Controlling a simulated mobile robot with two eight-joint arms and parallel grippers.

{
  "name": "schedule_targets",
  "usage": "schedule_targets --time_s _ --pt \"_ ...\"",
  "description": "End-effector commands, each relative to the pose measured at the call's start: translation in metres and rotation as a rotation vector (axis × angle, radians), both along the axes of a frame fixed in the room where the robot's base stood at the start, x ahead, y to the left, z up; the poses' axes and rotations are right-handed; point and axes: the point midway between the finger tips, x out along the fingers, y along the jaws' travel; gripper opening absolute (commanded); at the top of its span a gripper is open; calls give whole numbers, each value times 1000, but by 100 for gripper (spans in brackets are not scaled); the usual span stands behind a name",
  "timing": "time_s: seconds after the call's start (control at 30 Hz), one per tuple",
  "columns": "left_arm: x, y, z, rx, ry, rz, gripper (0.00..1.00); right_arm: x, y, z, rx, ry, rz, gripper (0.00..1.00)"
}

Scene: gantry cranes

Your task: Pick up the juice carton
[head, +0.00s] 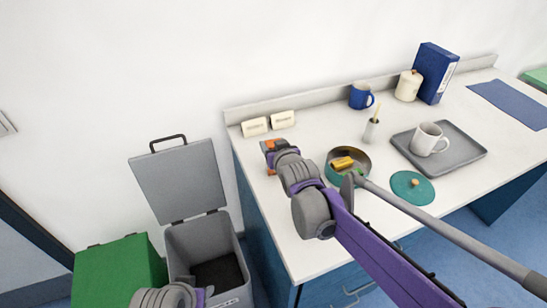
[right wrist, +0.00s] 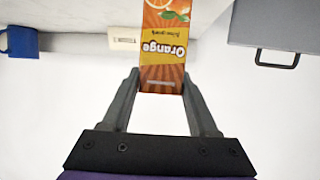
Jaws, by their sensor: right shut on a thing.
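The juice carton (right wrist: 164,45) is orange with the word "Orange" on it, upside down in the right wrist view. It sits between the two fingers of my right gripper (right wrist: 163,88), which is shut on it. In the head view only small orange parts of the carton (head: 270,146) show beside my right gripper (head: 269,154), near the left end of the white counter (head: 258,200). The rest is hidden by the gripper and wrist. I cannot tell whether the carton touches the counter. My left gripper does not show; only a grey arm part of mine appears at the bottom.
Two small label cards (head: 283,119) stand behind the carton. An open grey bin (head: 190,235) stands left of the counter.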

Motion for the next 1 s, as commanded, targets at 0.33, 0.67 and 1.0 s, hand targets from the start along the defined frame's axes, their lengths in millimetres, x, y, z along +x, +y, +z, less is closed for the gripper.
schedule_targets --time_s 0.33,0.67,1.0 --pt "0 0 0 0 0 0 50 0 0 0 0 0 0 0" --pt "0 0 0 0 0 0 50 0 0 3 0 -1 0 0" --pt "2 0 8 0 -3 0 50 0 0 64 -1 -1 0 0"
